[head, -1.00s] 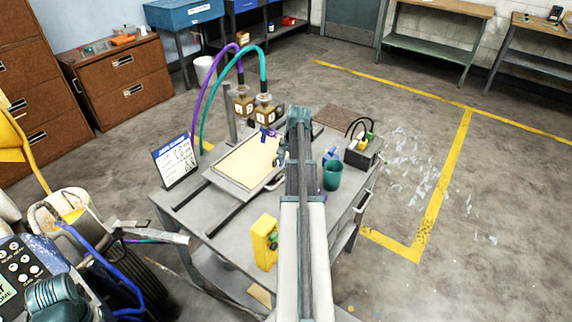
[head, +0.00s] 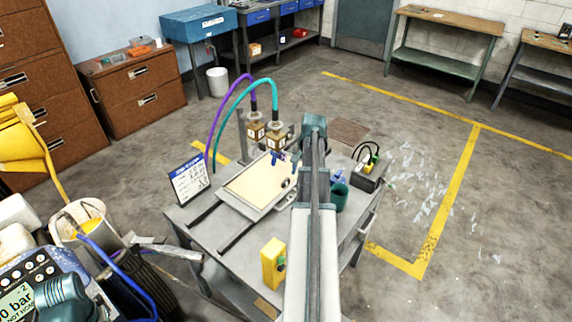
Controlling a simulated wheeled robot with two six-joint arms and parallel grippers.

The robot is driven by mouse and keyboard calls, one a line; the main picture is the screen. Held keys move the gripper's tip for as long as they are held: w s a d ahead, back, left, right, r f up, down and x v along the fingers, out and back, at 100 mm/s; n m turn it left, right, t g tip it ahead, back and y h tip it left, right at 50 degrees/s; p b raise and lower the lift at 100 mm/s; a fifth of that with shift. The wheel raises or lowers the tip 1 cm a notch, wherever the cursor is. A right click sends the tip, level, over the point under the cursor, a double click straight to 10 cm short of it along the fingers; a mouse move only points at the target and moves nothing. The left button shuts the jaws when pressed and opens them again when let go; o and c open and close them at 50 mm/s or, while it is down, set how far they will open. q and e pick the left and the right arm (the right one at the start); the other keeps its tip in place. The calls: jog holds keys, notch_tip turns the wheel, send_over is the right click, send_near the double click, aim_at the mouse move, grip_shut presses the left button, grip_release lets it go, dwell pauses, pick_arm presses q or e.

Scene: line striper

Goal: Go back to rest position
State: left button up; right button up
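My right arm reaches up from the bottom centre of the head view, over the workbench cart (head: 235,240). Its wrist end is above the right edge of the pale panel (head: 257,184) in its grey frame. My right gripper (head: 293,160) is mostly hidden by the arm, and its fingers cannot be made out. A blue-purple nozzle (head: 278,157) shows just left of the wrist, below two amber bottles (head: 276,131). I cannot tell whether the gripper touches it.
A sign (head: 189,180) stands at the cart's left. A yellow block (head: 272,262) is at the front, with a green cup (head: 338,194) and a black box (head: 370,174) at the right. A striping machine (head: 85,230) fills the lower left. The right floor is open.

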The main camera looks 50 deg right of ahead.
jog(key=w+a+n+g, duration=0.1)
jog(key=w+a+n, duration=0.25)
jog(key=a, duration=0.65)
jog(key=w+a+n, duration=0.3)
jog(key=w+a, duration=0.1)
jog(key=a, duration=0.6)
jog(key=w+a+n+g, duration=0.1)
jog(key=w+a+n, duration=0.2)
jog(key=a, duration=0.7)
jog(key=s+a+n, duration=0.3)
jog(key=a+n, duration=0.1)
jog(key=a, duration=0.6)
jog(key=s+a+n, duration=0.3)
jog(key=a+n, duration=0.1)
jog(key=a, duration=0.6)
jog(key=s+a+n+h, duration=0.1)
jog(key=s+a+n, duration=0.2)
jog(key=a, duration=0.7)
jog(key=shift+s+a+n, duration=0.35)
jog(key=shift+n, duration=0.2)
jog(key=shift+f, duration=0.1)
